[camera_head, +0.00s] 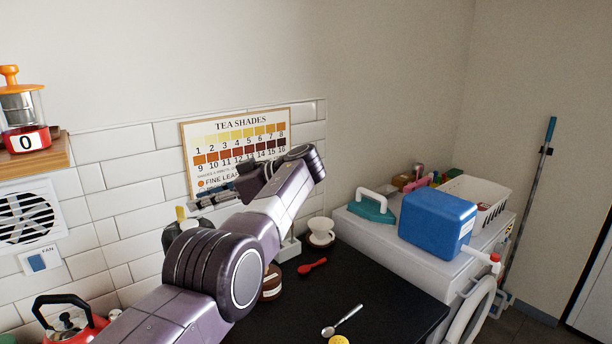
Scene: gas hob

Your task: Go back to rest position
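My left arm comes in from the lower left and reaches up across the middle of the head view. Its gripper (228,190) is near the tiled wall, in front of the lower part of the tea shades chart (236,142), and points left. The wrist and forearm partly hide the fingers, so I cannot tell whether they are open or shut, or whether they hold anything. My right gripper is out of view.
The black worktop (385,290) holds a red spoon (312,266), a metal spoon (343,320) and a white cup (320,231). A red kettle (72,326) is at lower left. A blue canister (436,222) and white basket (478,196) stand on a white appliance at right.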

